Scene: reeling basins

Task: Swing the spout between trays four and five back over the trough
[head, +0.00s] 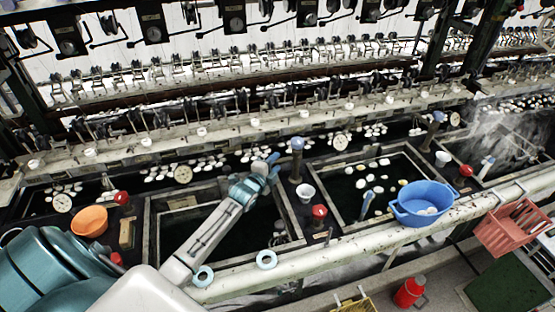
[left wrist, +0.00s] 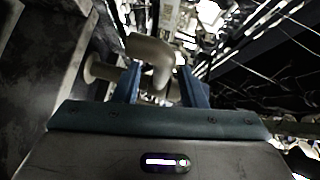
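My left gripper (head: 272,166) reaches over the far right part of a dark-water tray (head: 176,203), close to the trough behind it. In the left wrist view its two blue fingers (left wrist: 160,86) stand apart on either side of a beige-grey bent spout pipe (left wrist: 150,50). The pipe's flanged end lies to the left, and its bend comes down between the fingers. Contact with both fingers cannot be made out. In the head view the gripper hides most of this spout. The trough (head: 215,172) holds several white cocoons. My right gripper is not in view.
A blue-capped post (head: 297,146), a white cup (head: 306,192) and a red knob (head: 319,211) stand right of the gripper. A blue basin (head: 421,200) sits at the front rail, an orange bowl (head: 89,220) at left. Reeling machinery (head: 200,130) runs behind the trough.

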